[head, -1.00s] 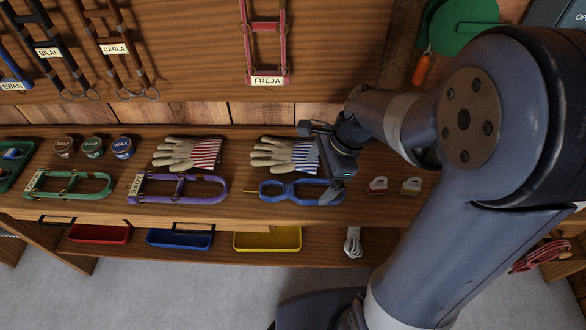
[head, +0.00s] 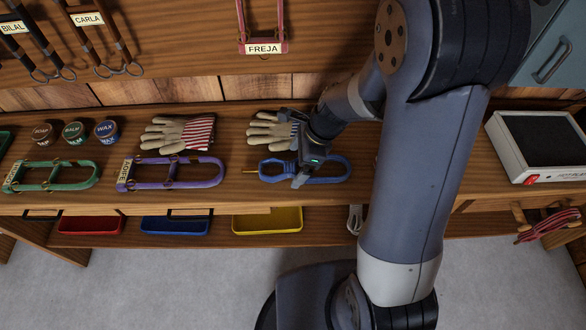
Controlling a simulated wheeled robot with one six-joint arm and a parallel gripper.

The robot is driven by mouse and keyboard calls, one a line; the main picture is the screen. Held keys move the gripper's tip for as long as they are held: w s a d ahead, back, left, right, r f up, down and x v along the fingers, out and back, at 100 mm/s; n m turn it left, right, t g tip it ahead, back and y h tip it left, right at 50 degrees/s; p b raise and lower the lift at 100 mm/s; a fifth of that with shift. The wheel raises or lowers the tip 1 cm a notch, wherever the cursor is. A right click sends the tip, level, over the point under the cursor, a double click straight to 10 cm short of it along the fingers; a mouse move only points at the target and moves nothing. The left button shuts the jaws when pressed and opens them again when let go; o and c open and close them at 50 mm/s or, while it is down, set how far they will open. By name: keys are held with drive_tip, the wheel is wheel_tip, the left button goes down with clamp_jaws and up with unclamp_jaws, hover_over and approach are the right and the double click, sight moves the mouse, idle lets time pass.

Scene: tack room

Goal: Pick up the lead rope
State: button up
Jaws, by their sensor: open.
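The lead rope (head: 334,172) appears to be the blue looped bundle with a brass-coloured snap at its left end, lying flat near the front edge of the wooden bench. My gripper (head: 300,180) is open and points down over the middle of this bundle, hiding part of it. I cannot tell whether the fingers touch the rope or the bench.
Gloves with blue-striped cuffs (head: 265,131) lie just behind the gripper. A purple halter (head: 172,184) lies to the left, red-striped gloves (head: 178,133) behind it. A white boxed device (head: 540,147) stands at right. A yellow tray (head: 267,221) sits on the lower shelf.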

drive_tip(key=shift+a+f, duration=0.25)
drive_tip(key=shift+f, duration=0.4)
drive_tip(key=shift+c, duration=0.4)
drive_tip(key=shift+r, duration=0.1)
drive_tip(key=c, duration=1.2)
